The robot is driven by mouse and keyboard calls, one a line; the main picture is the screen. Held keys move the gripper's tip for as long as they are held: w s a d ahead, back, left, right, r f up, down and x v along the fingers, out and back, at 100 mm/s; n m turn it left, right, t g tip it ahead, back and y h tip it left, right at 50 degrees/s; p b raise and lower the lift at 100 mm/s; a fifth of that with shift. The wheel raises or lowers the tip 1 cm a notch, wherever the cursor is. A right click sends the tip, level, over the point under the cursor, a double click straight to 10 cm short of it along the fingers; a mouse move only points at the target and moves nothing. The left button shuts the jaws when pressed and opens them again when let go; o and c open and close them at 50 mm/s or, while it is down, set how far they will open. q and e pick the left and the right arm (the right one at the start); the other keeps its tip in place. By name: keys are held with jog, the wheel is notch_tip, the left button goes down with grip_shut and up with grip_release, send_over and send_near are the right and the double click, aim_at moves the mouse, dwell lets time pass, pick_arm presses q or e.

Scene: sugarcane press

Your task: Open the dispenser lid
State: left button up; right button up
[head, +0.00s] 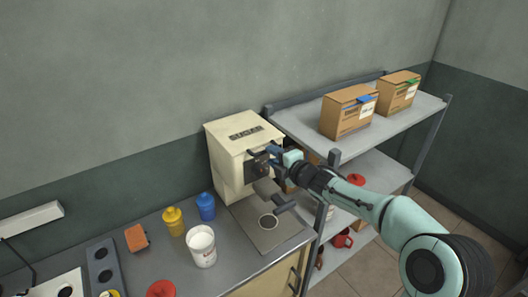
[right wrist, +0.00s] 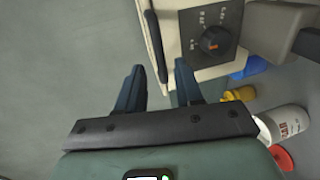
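The dispenser is a cream, boxy machine (head: 225,160) against the wall at the back of the counter. My right gripper (head: 272,151) is at the upper front right of the machine. In the right wrist view its two dark fingers (right wrist: 159,68) are apart. A thin dark bar (right wrist: 152,42) along the machine's edge reaches between the fingertips; I cannot tell if they touch it. A dark dial panel (right wrist: 212,35) is beside the fingers. My left gripper is not in view.
On the counter (head: 140,265) stand a blue bottle (head: 206,207), a yellow bottle (head: 173,222), a white cup (head: 202,247) and an orange sponge (head: 136,238). A metal shelf (head: 300,122) with cardboard boxes (head: 349,112) is close on the machine's right.

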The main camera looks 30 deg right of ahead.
aim_at(264, 151)
jog(key=shift+x, duration=2.7)
grip_shut()
